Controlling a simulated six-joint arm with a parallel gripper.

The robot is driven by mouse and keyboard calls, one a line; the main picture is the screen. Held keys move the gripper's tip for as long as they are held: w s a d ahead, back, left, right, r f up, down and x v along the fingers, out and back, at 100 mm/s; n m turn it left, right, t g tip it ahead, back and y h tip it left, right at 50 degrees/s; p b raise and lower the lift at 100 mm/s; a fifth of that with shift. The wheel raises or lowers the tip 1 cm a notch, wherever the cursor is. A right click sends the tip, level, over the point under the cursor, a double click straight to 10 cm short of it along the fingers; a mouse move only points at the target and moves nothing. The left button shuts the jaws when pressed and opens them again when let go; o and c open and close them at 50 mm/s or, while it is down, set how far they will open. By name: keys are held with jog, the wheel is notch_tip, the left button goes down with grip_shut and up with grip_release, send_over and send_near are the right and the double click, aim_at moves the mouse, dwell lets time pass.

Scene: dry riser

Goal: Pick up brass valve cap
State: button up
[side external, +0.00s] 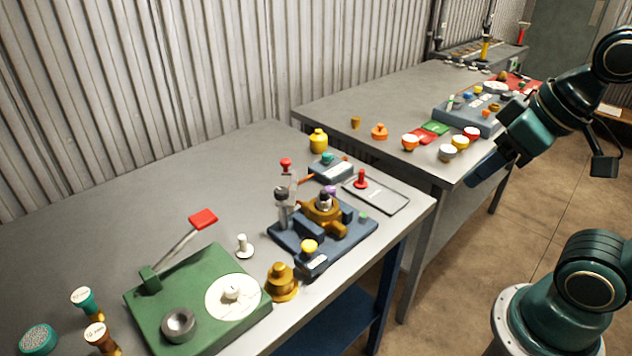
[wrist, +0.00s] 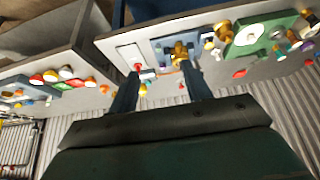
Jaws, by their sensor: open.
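A stepped brass cap (side external: 282,282), which looks like the brass valve cap, stands upright near the front edge of the near table, between the green fixture and the blue one. In the wrist view the brass cap (wrist: 222,28) is near the top, right of the fingers. A brass valve body (side external: 323,213) sits in the blue fixture; it also shows in the wrist view (wrist: 180,52). My gripper (side external: 478,174) is in the air by the far table's front edge, well away from the cap. In the wrist view my gripper (wrist: 160,68) has its fingers apart with nothing held.
The green fixture (side external: 190,295) has a red-handled lever (side external: 203,219). The blue fixture (side external: 290,240) has upright parts and a yellow knob (side external: 309,246). A grey plate (side external: 385,195) with a red knob lies beyond it. Several coloured knobs crowd the far table. A gap separates the tables.

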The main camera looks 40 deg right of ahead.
jog(key=o, duration=0.4)
jog(key=shift+o, duration=0.2)
jog(key=n+g+y, duration=0.1)
jog(key=n+g, duration=0.4)
jog(key=n, duration=1.1)
send_over(282, 265)
jog(key=d, duration=0.1)
notch_tip(282, 265, down, 12)
jog(key=shift+a+f, duration=0.2)
jog(key=shift+f, duration=1.85)
jog(key=shift+a+f, duration=0.15)
jog(key=shift+f, duration=1.9)
